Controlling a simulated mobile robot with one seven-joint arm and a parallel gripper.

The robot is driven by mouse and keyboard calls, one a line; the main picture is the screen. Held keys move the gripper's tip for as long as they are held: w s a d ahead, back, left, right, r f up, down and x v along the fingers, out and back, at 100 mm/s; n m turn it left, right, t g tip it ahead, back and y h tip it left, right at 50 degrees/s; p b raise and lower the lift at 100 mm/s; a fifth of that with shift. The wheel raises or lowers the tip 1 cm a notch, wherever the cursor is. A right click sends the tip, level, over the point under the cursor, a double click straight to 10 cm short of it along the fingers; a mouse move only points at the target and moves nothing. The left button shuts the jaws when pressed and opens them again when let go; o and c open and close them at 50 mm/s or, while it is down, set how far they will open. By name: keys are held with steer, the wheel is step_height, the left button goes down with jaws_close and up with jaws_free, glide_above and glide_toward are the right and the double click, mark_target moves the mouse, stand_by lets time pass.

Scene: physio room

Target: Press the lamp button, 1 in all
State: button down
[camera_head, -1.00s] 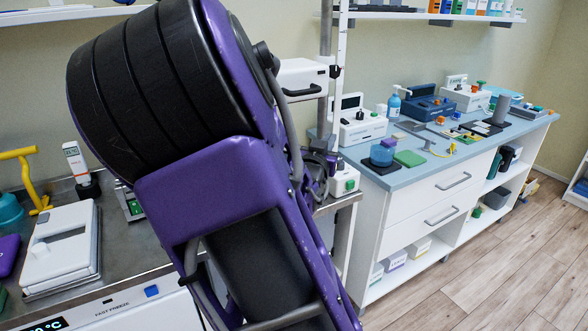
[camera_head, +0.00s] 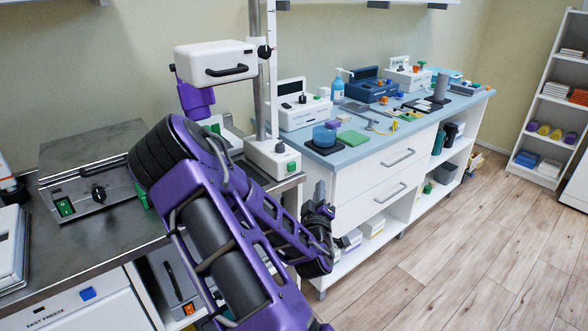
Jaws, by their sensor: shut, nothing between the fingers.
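A white box-shaped head with a dark handle (camera_head: 215,64) sits on a grey upright pole, which I take for the lamp. Its white base (camera_head: 268,157) stands at the right end of the steel counter. A green button (camera_head: 291,167) shows on the base's front and looks like the lamp button. My purple and black arm crosses the lower middle of the view. My gripper (camera_head: 320,212) is shut and empty, to the right of and below the green button, apart from it and in front of the white cabinet. Its fingertips are small and hard to make out.
A steel box with a black knob and green switch (camera_head: 64,207) is on the steel counter (camera_head: 120,232). The wooden floor (camera_head: 450,240) at right is clear.

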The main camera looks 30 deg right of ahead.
mark_target(292, 167)
steer(key=shift+w, duration=0.1)
steer(key=w, duration=0.8)
steer(key=shift+w+a, duration=0.35)
stand_by(1.8)
steer(key=shift+w, duration=0.4)
